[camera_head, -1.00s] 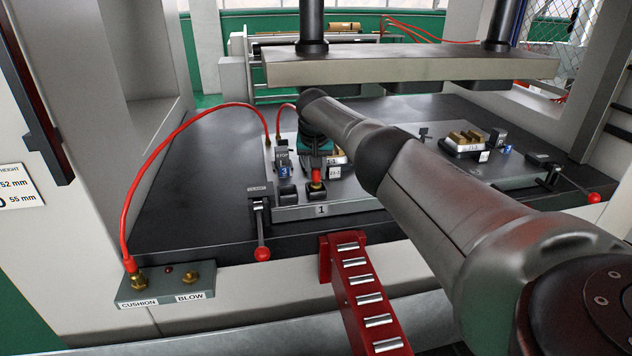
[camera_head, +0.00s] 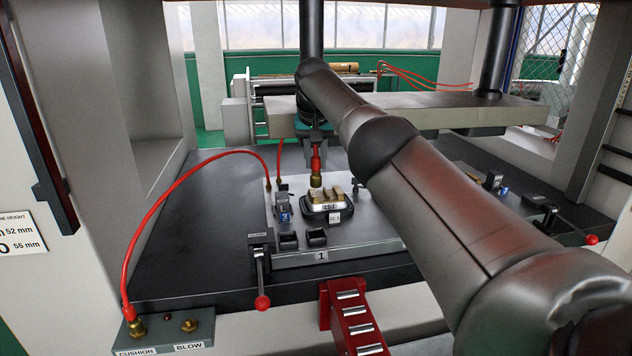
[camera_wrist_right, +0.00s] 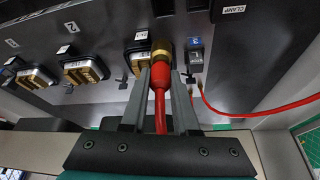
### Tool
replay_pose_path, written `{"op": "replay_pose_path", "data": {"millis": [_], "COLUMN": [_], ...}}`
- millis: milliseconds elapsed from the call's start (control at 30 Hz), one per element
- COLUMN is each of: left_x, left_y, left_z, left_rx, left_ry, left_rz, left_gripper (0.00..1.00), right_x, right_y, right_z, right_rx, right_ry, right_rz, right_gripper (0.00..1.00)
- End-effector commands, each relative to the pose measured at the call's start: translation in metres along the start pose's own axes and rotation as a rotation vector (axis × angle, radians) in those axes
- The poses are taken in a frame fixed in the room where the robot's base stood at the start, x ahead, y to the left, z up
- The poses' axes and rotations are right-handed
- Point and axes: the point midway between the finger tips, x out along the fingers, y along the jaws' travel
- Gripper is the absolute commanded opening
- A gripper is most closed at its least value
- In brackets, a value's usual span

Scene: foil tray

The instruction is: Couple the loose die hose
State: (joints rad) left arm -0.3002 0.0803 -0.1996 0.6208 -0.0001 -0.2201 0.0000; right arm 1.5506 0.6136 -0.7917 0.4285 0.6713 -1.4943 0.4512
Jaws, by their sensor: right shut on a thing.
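My right gripper (camera_head: 316,140) is shut on the red end of the loose hose (camera_head: 316,160). Its brass coupling (camera_head: 316,180) points down, apart from the die plate (camera_head: 290,260) marked 1. In the right wrist view the fingers (camera_wrist_right: 164,85) grip the red sleeve, with the brass coupling (camera_wrist_right: 163,50) beyond them. The hose's other end meets the plate's back left. A second red hose (camera_head: 180,175) runs from the plate to the CUSHION fitting (camera_head: 137,328). The BLOW fitting (camera_head: 190,325) is bare brass with no hose. My left gripper is out of view.
Two small black holders (camera_head: 316,237) at the plate's front look empty. A clamp lever with a red knob (camera_head: 262,302) hangs at the bed's front. The red roller arm (camera_head: 350,320) juts forward. A thick grey plate (camera_head: 420,115) hangs above.

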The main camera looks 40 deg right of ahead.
Motion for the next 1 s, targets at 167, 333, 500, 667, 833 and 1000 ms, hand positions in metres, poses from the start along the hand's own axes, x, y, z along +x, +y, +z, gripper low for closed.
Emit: {"op": "replay_pose_path", "data": {"millis": [167, 333, 500, 667, 833, 1000], "left_x": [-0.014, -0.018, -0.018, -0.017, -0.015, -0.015], "left_y": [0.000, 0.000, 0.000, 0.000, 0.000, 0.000], "left_z": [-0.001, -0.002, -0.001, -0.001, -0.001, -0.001], "left_rx": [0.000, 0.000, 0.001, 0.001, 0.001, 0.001], "left_ry": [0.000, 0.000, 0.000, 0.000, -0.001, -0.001], "left_rz": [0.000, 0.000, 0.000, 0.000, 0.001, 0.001], "left_gripper": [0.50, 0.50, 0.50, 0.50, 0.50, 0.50], "right_x": [-0.027, -0.035, -0.036, -0.037, -0.038, -0.038], "right_y": [-0.001, -0.001, -0.004, -0.006, -0.012, -0.015], "right_z": [-0.011, -0.014, -0.014, -0.013, -0.012, -0.011], "right_rx": [0.000, -0.001, -0.004, -0.008, -0.022, -0.025], "right_ry": [0.000, -0.001, -0.001, 0.000, 0.001, 0.002], "right_rz": [-0.001, 0.000, -0.002, -0.003, -0.005, -0.006], "right_gripper": [0.00, 0.00, 0.00, 0.00, 0.00, 0.00]}}
